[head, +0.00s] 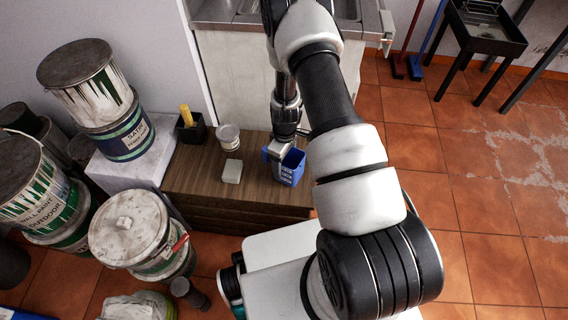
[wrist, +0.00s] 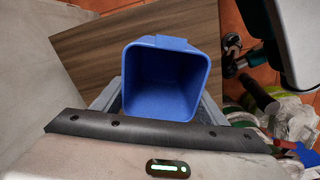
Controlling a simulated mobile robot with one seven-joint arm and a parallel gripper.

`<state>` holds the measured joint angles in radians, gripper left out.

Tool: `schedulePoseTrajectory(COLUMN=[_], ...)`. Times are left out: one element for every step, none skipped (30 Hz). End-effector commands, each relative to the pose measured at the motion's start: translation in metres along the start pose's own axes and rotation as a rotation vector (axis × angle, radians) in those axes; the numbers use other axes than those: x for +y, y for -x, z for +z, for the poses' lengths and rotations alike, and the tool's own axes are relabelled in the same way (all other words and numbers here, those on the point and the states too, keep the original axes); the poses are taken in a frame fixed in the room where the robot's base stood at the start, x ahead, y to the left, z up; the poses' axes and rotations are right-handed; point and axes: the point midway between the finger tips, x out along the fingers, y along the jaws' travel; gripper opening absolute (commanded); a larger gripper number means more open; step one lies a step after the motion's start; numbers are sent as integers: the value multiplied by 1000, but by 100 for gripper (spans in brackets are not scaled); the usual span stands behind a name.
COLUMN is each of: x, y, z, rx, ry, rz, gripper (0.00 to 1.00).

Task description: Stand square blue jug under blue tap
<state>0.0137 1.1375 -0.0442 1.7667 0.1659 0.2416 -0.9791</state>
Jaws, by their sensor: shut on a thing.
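The square blue jug (head: 290,169) is upright and open-topped at the right end of the brown wooden top. I cannot tell whether its base touches the wood. My gripper (head: 279,150) is shut on the jug near its rim. In the wrist view the jug (wrist: 165,82) shows its square mouth and empty inside, with grey fingers of my gripper (wrist: 163,105) on both sides. No blue tap can be made out; my arm hides part of the sink area.
The wooden top (head: 200,185) also bears a small white pot (head: 228,137), a pale block (head: 232,171) and a dark holder (head: 191,129). Paint tins (head: 122,130) crowd the left. A metal sink unit (head: 215,12) stands behind. Tiled floor (head: 480,215) is open at right.

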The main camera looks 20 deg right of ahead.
Motion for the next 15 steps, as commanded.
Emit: schedulePoseTrajectory(x=[0, 0, 1, 1, 1, 0, 0, 0, 0, 0, 0, 0, 0, 0, 0], y=[-6, -6, -6, -5, -5, -5, -5, -5, -6, -8, -9, -10, -8, -8, -8], z=[0, 0, -1, -1, -1, 0, 0, 0, 0, 0, 0, 0, 0, 0, 0], rx=[0, 1, 1, 1, 1, 1, 1, 1, 1, 1, 1, 1, 1, 1, 1], ry=[0, 0, 0, 0, 0, 0, 0, 0, 0, 0, 0, 0, 0, 0, 0], rz=[1, 1, 1, 1, 1, 1, 1, 1, 1, 1, 1, 1, 1, 0, 0], gripper=[40, 40, 40, 40, 40, 40, 40, 40, 40, 40, 40, 40, 71, 76, 83])
